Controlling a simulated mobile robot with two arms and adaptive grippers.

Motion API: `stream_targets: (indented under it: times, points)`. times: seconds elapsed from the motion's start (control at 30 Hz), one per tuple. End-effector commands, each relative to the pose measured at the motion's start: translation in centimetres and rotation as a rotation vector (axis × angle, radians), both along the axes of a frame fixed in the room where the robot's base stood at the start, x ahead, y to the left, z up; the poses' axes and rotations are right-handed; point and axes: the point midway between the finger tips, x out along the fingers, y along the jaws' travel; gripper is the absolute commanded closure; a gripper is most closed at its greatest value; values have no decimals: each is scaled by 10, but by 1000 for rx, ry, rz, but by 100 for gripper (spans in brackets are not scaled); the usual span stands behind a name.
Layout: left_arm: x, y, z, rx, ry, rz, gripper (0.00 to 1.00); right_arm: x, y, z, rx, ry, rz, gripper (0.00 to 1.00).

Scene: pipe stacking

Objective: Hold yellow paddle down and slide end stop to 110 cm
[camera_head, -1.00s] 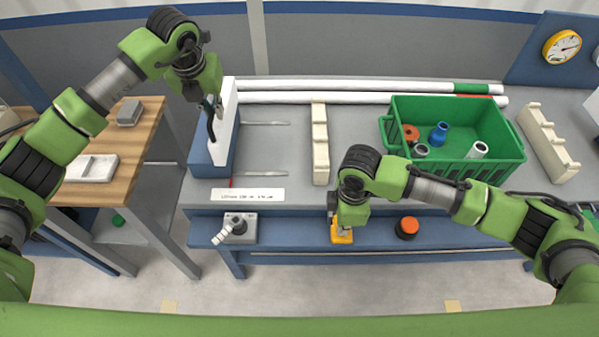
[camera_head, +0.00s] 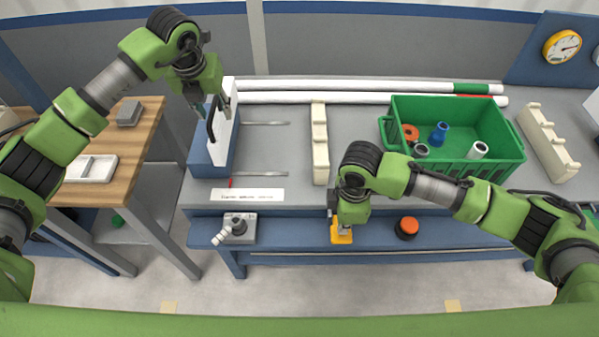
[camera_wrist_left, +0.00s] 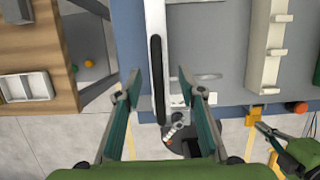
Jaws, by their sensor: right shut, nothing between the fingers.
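The end stop is a blue block with an upright white plate (camera_head: 232,125) and a black upright handle (camera_head: 211,122), at the left end of the grey bench. My left gripper (camera_head: 212,106) is open, with one finger on each side of the handle. In the left wrist view the black handle (camera_wrist_left: 157,70) lies between the spread fingers (camera_wrist_left: 158,84), with gaps on both sides. The yellow paddle (camera_head: 341,237) is on the front blue ledge. My right gripper (camera_head: 340,226) is shut and points down onto the paddle; its fingertips are partly hidden by my arm.
A white label strip (camera_head: 234,195) with unreadable text lies at the bench front. White pipes (camera_head: 360,98) lie along the back. A green crate (camera_head: 455,170) stands right. A cream rack (camera_head: 320,150) stands mid-bench.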

Motion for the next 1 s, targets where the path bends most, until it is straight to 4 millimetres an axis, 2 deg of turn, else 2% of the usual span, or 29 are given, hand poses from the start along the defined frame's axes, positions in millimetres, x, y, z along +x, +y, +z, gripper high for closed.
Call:
stream_targets:
  times: [0.63, 1.0]
  points:
    - [-17, 0, 60, 0, -2, 0, 64, 0, 0, 0, 0, 0, 0, 100]
    - [-20, 0, 67, 0, -1, 0, 64, 0, 0, 0, 0, 0, 0, 100]
